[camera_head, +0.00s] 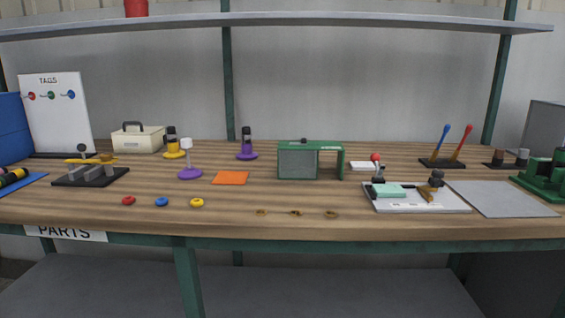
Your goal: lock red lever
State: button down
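A red lever (462,142) stands on a black base (442,163) at the right back of the workbench, leaning up to the right. A blue lever (441,143) stands beside it on the same base, also leaning right. A white board (60,120) marked TAGS at the far left carries a red tag (31,96), a green tag (51,95) and a blue tag (69,95). My gripper is not in view.
The wooden workbench (285,222) has a green frame. A green-framed box (298,163) stands mid-bench. A white tray (400,208) with tools and a grey mat (500,198) lie in front of the levers. A shelf (300,29) runs above.

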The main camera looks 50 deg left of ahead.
aim_at(375, 157)
jog(key=u, duration=0.95)
